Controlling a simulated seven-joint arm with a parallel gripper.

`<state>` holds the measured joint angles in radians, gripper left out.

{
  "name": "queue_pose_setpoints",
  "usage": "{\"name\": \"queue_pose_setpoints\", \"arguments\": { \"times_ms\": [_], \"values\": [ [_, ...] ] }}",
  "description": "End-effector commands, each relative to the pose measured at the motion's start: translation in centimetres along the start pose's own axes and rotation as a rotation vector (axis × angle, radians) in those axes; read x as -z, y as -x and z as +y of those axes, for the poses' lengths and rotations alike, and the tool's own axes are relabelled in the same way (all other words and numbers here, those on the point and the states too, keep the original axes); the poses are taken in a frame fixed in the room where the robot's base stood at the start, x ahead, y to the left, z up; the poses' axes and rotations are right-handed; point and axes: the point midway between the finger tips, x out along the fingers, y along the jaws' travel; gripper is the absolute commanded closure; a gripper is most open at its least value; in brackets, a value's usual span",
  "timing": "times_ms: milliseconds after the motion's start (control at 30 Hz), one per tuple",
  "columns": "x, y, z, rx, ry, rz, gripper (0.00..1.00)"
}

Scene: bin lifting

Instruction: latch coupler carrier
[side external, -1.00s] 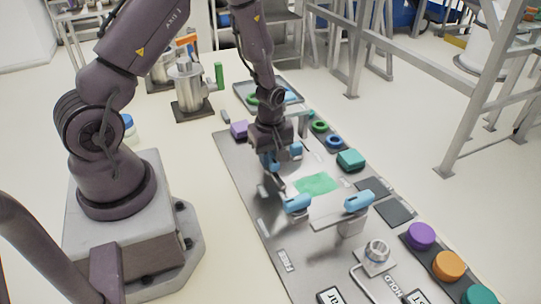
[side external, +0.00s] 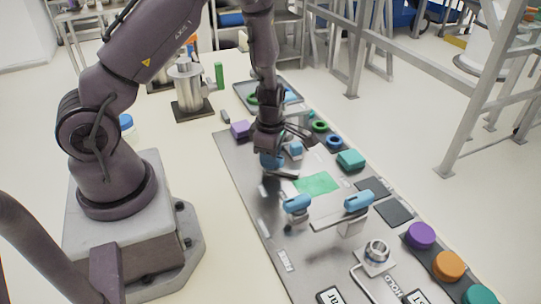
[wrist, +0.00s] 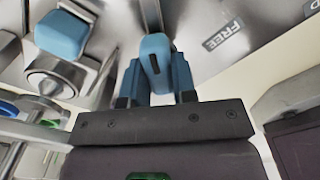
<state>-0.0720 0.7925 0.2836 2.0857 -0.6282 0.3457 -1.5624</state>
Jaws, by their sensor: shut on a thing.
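My gripper (wrist: 155,88) is shut on a blue lever handle (wrist: 155,55), with a blue finger on each side of it in the wrist view. The handle sits on a metal bar running up the picture. In the side view my gripper (side external: 270,163) is low over the far left part of the metal board (side external: 262,225), and it hides most of the held lever. Another blue-topped part (wrist: 62,36), above a round metal fitting, is left of the gripper in the wrist view. Two more blue handles, (side external: 297,203) and (side external: 358,201), stand nearer the camera.
A FREE label (wrist: 224,36) is right of the held handle. A purple block (side external: 240,130), a teal block (side external: 351,159) and a green patch (side external: 316,183) are nearby. Round knobs, including an orange one (side external: 449,266), line the near right edge. A metal vessel (side external: 189,85) stands behind.

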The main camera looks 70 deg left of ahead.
Motion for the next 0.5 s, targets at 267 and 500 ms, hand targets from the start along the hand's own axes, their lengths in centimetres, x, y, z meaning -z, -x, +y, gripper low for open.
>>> {"name": "queue_pose_setpoints", "arguments": {
  "times_ms": [267, 500],
  "values": [
    [-0.09, 0.05, -0.01, 0.000, 0.260, -0.001, 1.00],
    [-0.09, 0.05, 0.00, 0.000, 0.466, -0.001, 1.00]
  ]
}}
